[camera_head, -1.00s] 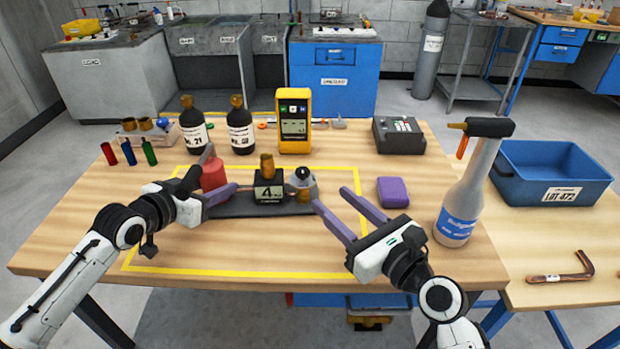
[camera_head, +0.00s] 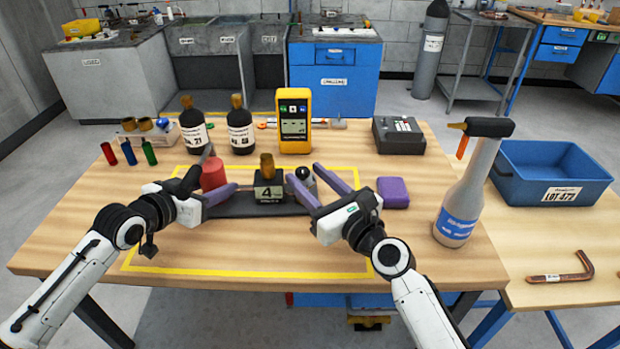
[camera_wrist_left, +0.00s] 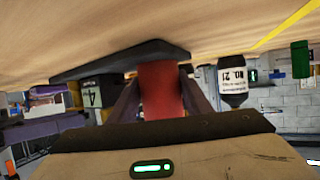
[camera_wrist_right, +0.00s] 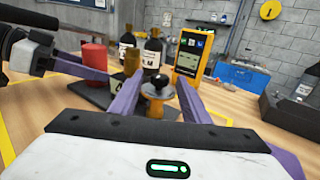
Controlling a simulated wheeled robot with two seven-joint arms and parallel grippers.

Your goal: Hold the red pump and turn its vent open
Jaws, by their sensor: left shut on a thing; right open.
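The red pump (camera_head: 214,175) is a red cylinder at the left end of a dark base plate (camera_head: 232,210). My left gripper (camera_wrist_left: 160,95) is shut on the red cylinder from its near side. In the middle of the base stands a black block marked 4 (camera_head: 268,190) with a brass top. At the right end is a small knob with a dark ball on top (camera_wrist_right: 157,84), above a brass-coloured part; it is likely the vent. My right gripper (camera_head: 318,183) is open, with its purple fingers either side of the knob, and contact cannot be told.
Two black bottles (camera_head: 240,130) and a yellow meter (camera_head: 294,122) stand behind the base. A purple block (camera_head: 392,192) and a spray bottle (camera_head: 466,190) are at the right. A blue bin (camera_head: 552,174) stands on the side table. The front of the yellow outline is clear.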

